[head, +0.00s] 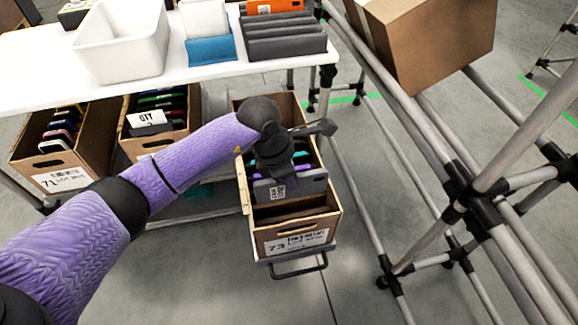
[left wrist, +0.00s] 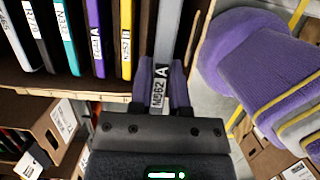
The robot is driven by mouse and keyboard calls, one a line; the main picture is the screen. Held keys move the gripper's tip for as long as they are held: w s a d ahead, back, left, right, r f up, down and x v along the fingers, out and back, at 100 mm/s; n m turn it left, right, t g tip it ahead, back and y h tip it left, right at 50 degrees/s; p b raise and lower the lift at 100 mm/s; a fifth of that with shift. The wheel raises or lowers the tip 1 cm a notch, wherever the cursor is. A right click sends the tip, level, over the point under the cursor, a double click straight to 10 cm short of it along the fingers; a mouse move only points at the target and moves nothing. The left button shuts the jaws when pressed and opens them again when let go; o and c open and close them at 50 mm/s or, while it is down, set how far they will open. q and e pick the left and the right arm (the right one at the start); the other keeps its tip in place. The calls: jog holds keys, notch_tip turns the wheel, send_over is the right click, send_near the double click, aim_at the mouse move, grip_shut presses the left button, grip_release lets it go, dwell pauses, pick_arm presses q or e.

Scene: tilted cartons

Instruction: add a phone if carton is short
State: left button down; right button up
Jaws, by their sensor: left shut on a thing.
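The open carton marked 73 (head: 292,238) sits on a pulled-out shelf below the white table. Several phones stand in a row in it, with bare space at its near end. In the left wrist view, labelled phones with teal (left wrist: 62,35), purple (left wrist: 94,40) and yellow (left wrist: 125,40) edges stand side by side. My left gripper (head: 275,158) reaches down into this carton. It is shut on a grey phone (left wrist: 166,45) with a white label, beside the yellow one; the grey phone also shows in the head view (head: 308,184). My right gripper is out of view.
Two more cartons of phones, one marked 71 (head: 60,172) and one with a QTY card (head: 150,142), stand left under the table. A white bin (head: 122,55) and a grey slotted rack (head: 285,45) are on top. Pipe framing with a brown box (head: 430,40) stands right.

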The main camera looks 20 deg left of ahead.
aim_at(289, 201)
pick_arm(q)
jog(key=shift+f, duration=0.4)
jog(key=shift+a+f+b, duration=0.1)
jog(key=shift+f+b, duration=0.3)
jog(key=shift+b, duration=0.15)
jog(key=b+x, duration=0.2)
jog(key=x, duration=0.1)
jog(key=shift+s+a+f, duration=0.1)
jog(key=shift+a+f, duration=0.1)
jog(key=shift+a, duration=0.1)
jog(key=shift+f+b, duration=1.35)
jog(key=shift+f, duration=0.7)
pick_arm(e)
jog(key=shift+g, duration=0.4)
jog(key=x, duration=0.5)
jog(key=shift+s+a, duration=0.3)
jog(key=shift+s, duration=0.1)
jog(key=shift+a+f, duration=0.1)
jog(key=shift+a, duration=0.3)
pick_arm(q)
jog(key=shift+f, duration=0.25)
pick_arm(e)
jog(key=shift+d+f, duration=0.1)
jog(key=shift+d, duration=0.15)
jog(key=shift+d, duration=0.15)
